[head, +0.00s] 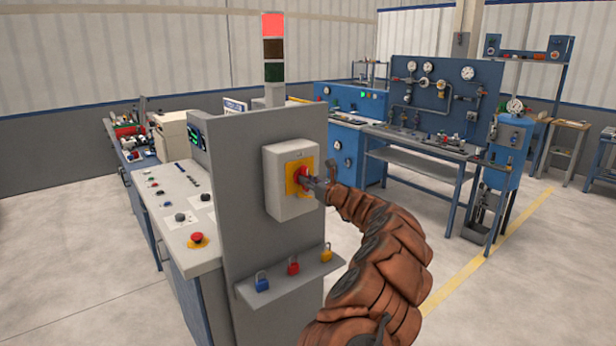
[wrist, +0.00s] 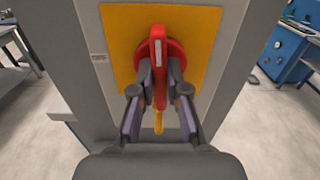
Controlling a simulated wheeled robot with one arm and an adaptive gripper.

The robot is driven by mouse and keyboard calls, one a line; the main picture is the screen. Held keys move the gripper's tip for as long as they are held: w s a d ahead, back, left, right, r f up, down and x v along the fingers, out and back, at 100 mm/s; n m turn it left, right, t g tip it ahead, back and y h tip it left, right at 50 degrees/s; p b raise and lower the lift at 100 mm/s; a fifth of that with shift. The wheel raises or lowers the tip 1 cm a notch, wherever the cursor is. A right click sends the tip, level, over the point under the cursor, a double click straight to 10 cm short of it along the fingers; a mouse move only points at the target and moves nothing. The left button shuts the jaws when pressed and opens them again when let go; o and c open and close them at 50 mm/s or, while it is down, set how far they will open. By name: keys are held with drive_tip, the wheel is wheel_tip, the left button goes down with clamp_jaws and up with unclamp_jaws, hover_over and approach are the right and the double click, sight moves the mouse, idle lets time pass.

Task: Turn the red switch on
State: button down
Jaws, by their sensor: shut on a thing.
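The red switch (head: 302,177) is a rotary handle on a yellow plate (head: 291,178), on the front of a grey box (head: 276,205) fixed to the grey panel. In the wrist view the red switch (wrist: 158,48) has an upright handle over a round red base, in front of the yellow plate (wrist: 120,40). My gripper (head: 312,183) is at the switch in the head view. In the wrist view my gripper (wrist: 159,85) has one finger on each side of the handle and is shut on it. The fingers hide part of the base.
A shelf below holds blue (head: 262,281), red (head: 293,265) and yellow (head: 326,252) padlocks. A red emergency button (head: 197,238) sits on the console at left. The signal tower (head: 273,45) is lit red. Open floor lies between the panel and the blue benches.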

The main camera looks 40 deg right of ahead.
drive_tip(key=shift+m, duration=0.4)
drive_tip(key=c, duration=1.2)
unclamp_jaws()
drive_tip(key=shift+s, duration=0.1)
drive_tip(key=shift+s+a, duration=0.15)
drive_tip(key=shift+s, duration=5.75)
